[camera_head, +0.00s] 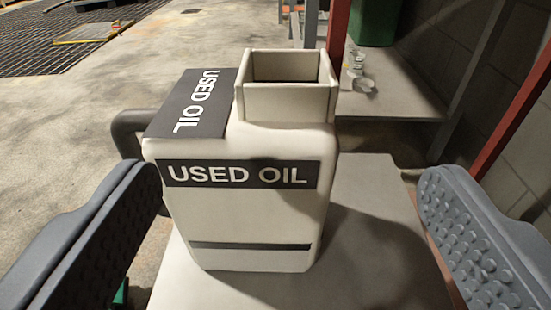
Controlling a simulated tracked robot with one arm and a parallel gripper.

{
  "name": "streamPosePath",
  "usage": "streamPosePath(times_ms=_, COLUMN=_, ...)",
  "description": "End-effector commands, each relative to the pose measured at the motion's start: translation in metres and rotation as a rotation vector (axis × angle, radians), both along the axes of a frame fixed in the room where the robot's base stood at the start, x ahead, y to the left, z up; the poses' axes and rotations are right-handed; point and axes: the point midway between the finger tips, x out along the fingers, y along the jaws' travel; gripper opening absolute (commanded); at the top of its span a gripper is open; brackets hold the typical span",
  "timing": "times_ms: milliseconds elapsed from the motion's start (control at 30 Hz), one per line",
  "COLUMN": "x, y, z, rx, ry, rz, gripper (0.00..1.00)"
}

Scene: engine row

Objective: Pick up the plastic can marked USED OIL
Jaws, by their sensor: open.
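The cream plastic can (258,222) marked USED OIL stands upright on a pale grey surface in the middle of the view. It has a dark label on its front and another on its top. A square open neck rises at its top right, and a dark handle shows at its left side. My gripper (285,225) is open, with one grey studded finger at the left and one at the right. The can shows between the fingers; the left finger looks closer to it than the right. I cannot tell how deep the fingers are relative to the can. The lower finger parts are cut off.
A red post (339,25) stands behind the can, and a slanted red bar (515,105) is at the right. Small items (358,76) lie on a grey shelf behind. A green container (374,22) is at the back. Floor (75,125) is open at the left, with a grating (50,42) beyond.

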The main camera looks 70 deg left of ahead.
Motion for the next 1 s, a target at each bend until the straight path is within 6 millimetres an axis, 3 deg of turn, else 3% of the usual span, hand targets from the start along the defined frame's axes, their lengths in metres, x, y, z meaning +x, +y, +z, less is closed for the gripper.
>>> streamPosePath(times_ms=100, x=0.008, y=0.028, z=-0.004, rx=0.001, ry=0.001, rz=0.014, gripper=0.82)
streamPosePath(times_ms=300, x=0.018, y=0.060, z=-0.009, rx=0.001, ry=0.002, rz=0.018, gripper=0.82)
streamPosePath(times_ms=567, x=0.024, y=0.075, z=-0.011, rx=-0.001, ry=0.000, rz=0.018, gripper=0.82)
streamPosePath(times_ms=833, x=0.036, y=0.110, z=-0.015, rx=-0.002, ry=0.001, rz=0.021, gripper=0.82)
streamPosePath(times_ms=1000, x=0.039, y=0.120, z=-0.017, rx=-0.001, ry=0.002, rz=0.019, gripper=0.82)
